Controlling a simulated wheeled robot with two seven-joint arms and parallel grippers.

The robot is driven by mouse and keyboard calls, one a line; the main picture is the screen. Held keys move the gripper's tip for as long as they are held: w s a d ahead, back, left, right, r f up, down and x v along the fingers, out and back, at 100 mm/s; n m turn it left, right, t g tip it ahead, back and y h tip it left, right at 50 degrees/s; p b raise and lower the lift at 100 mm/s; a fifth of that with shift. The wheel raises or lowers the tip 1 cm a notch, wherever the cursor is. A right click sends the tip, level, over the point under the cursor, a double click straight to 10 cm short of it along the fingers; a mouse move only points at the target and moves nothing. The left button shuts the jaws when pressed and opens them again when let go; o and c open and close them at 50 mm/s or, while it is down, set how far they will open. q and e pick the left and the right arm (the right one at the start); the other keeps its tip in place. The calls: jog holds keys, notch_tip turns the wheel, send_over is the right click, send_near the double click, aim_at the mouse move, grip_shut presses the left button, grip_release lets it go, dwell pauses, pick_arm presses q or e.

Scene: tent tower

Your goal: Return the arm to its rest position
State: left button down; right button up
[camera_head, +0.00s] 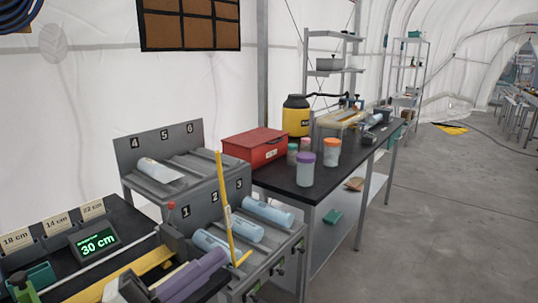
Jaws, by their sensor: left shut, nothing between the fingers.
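My left gripper (208,262) is low in the head view, beside the front of the grey sample rack. Its two pale purple fingers lie together, shut and empty, with the dark body behind them at the bottom edge. The fingers appear apart from the tubes in the rack. My right gripper is not in view.
The grey rack (118,153) has numbered slots holding several pale blue tubes; a yellow upright (224,190) stands in front. A 30 cm display (96,243) is at left. A black table (335,180) carries a red box (255,148) and jars.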

pick_arm(q)
jog(key=s+a+f+n+t+y, duration=0.15)
jog(key=a+f+n+y, duration=0.25)
jog(key=f+n+y, duration=0.45)
jog(key=s+a+f+n+t+y, duration=0.1)
jog(key=a+f+n+t+y, duration=0.3)
jog(key=f+n, duration=0.75)
jog(key=s+f+n+g+y, duration=0.1)
jog(key=s+f+n+g, duration=0.1)
jog(key=s+f+g, duration=0.3)
jog(key=s+f+n+g+y, duration=0.1)
jog(key=s+f+g, duration=0.4)
jog(key=s+f, duration=0.7)
notch_tip(320, 180, down, 5)
jog(key=shift+s+d+r+n+y, duration=0.2)
jog(key=shift+d+n+y, duration=0.25)
jog(key=shift+y, duration=0.2)
